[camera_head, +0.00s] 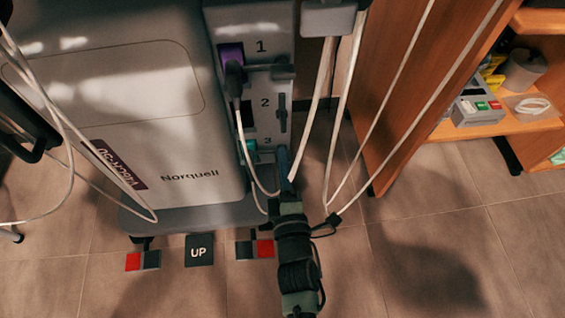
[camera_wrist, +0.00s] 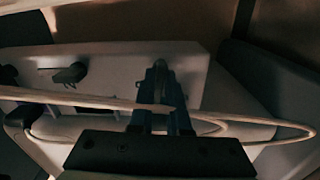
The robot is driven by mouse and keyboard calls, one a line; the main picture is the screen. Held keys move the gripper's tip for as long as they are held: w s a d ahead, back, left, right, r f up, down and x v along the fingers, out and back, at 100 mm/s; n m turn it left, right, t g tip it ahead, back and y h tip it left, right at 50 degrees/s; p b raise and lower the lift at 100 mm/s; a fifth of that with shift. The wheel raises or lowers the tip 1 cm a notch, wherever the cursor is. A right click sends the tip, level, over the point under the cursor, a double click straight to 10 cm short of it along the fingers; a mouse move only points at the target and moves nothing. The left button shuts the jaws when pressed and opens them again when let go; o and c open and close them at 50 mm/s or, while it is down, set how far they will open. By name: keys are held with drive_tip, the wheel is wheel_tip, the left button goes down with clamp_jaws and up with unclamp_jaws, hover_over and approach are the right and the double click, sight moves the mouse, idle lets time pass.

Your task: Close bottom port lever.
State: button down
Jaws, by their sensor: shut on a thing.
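The bottom port (camera_head: 251,146), marked 3, is teal and sits low on the grey port panel of the Norquell machine. My gripper (camera_head: 284,162) reaches up from below to the right side of this port, where its lever sits. The fingers are shut on the lever, which they mostly hide in both views. In the wrist view my gripper (camera_wrist: 160,78) presses close against the pale panel (camera_wrist: 115,60). How far the lever is turned cannot be told.
Above are the middle port lever (camera_head: 283,113), upright, and the top port lever (camera_head: 283,71), lying sideways, with a dark plug (camera_head: 235,72) in the purple top port. White cables (camera_head: 341,120) hang around my arm. A wooden shelf (camera_head: 420,75) stands right; foot pedals (camera_head: 199,251) lie below.

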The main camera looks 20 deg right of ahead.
drive_tip(key=shift+n, duration=0.7)
drive_tip(key=c, duration=0.9)
unclamp_jaws()
drive_tip(key=shift+s, duration=0.1)
drive_tip(key=p+v, duration=0.4)
drive_tip(key=v, duration=0.9)
